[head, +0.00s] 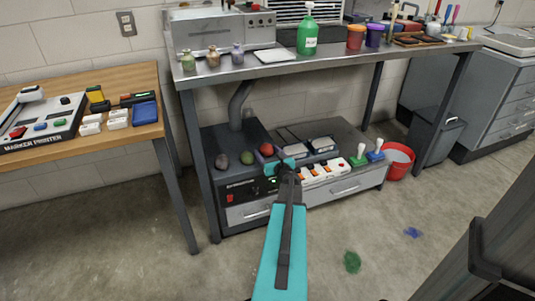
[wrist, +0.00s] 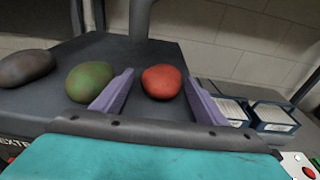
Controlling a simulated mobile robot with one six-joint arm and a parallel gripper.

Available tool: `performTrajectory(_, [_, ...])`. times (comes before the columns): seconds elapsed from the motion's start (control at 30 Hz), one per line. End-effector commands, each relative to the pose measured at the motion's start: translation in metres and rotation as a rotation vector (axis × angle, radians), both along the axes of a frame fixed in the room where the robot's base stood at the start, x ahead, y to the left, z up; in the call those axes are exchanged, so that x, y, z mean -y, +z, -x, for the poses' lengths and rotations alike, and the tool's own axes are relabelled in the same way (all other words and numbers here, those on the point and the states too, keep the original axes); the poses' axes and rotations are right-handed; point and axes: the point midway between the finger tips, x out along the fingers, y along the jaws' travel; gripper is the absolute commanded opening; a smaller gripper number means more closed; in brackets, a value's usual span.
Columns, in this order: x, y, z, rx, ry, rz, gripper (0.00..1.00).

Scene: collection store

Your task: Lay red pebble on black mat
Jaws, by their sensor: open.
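The red pebble (head: 266,149) rests on the dark top of a low unit under the workbench. In the wrist view the red pebble (wrist: 162,82) shows between the two purple fingers of my gripper (wrist: 158,85). The fingers are apart, with a gap visible on each side of the pebble, and I cannot tell how far below or beyond the fingertips it lies. In the head view my gripper (head: 281,164) is just right of and in front of the pebble. I cannot pick out a separate black mat in either view.
A green pebble (wrist: 90,82) and a brownish pebble (wrist: 27,68) lie left of the red one. Boxed items (wrist: 272,117) stand to the right. A grey pipe (head: 240,103) rises behind the pebbles. The workbench (head: 330,65) overhangs the unit. A red bucket (head: 398,165) stands at right.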

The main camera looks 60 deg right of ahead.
Motion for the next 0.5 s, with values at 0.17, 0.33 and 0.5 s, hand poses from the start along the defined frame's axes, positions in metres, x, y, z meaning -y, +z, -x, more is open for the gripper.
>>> performTrajectory(0.17, [0.000, 0.000, 0.000, -0.001, 0.000, -0.001, 0.66])
performTrajectory(0.33, [-0.007, 0.000, 0.008, -0.001, 0.000, -0.001, 0.66])
performTrajectory(0.5, [-0.018, 0.004, 0.023, 0.000, -0.001, -0.001, 0.66])
